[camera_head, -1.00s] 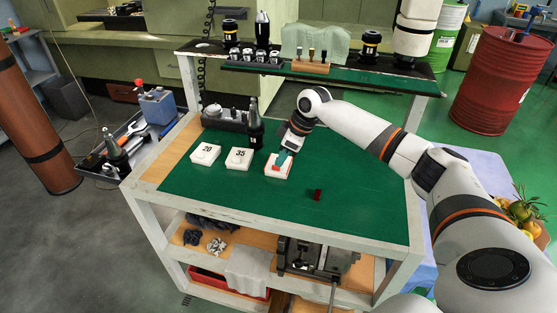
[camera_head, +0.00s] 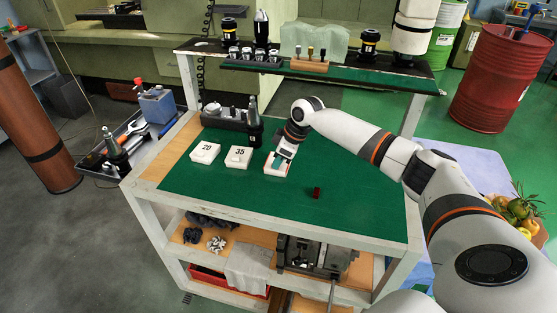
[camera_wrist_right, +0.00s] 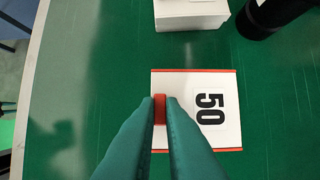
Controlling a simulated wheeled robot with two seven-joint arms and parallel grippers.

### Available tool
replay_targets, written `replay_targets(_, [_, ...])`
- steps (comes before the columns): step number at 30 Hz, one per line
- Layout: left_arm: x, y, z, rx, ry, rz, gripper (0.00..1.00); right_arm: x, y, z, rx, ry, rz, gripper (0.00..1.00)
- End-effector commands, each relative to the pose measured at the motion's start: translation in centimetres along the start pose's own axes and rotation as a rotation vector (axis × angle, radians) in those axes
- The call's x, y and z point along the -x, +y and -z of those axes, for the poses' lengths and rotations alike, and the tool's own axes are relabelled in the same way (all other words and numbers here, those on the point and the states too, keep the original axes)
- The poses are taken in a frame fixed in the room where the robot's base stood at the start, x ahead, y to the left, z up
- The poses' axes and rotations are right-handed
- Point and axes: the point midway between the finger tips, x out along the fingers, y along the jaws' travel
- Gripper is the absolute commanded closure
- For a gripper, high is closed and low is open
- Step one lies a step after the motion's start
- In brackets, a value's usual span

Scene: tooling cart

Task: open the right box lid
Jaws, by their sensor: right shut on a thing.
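The right box (camera_head: 270,167) is small and white and stands on the green mat, third in a row of boxes. In the right wrist view its white top (camera_wrist_right: 225,135) carries a "50" label and red strips along two edges. My right gripper (camera_head: 281,160) is over this box. Its teal fingertips (camera_wrist_right: 160,108) are shut on the red handle (camera_wrist_right: 160,106) beside the label. The lid looks flat on the box; any small gap is hidden. My left gripper is not in view.
White boxes "20" (camera_head: 205,152) and "35" (camera_head: 239,157) stand to the left. A dark tool holder (camera_head: 254,125) stands behind them. A small dark red block (camera_head: 317,193) lies on the mat (camera_head: 350,205). The mat's front and right are mostly clear.

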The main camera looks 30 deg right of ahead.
Motion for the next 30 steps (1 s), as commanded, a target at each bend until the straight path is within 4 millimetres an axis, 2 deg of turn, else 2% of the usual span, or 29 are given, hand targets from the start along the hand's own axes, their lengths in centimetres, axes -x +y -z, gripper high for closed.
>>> replay_targets(5, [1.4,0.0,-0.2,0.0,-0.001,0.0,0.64,0.3,1.0,-0.1,0.002,0.003,-0.003,1.0])
replay_targets(9, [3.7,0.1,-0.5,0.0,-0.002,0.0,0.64,0.6,3.1,-0.2,0.002,0.003,-0.006,1.0])
replay_targets(13, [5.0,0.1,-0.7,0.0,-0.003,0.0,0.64,0.4,4.8,-0.1,0.002,0.003,-0.004,1.0])
replay_targets(17, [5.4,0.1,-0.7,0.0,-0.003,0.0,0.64,0.1,5.5,0.0,0.0,0.001,-0.003,1.0])
replay_targets(26, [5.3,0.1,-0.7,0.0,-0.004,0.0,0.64,0.0,5.5,0.0,0.0,0.0,-0.001,1.0])
replay_targets(27, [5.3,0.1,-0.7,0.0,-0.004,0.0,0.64,0.0,5.5,0.0,0.0,0.0,-0.001,0.85])
replay_targets(30, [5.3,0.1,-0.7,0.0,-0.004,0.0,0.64,0.0,5.5,0.0,0.0,0.0,-0.001,0.69])
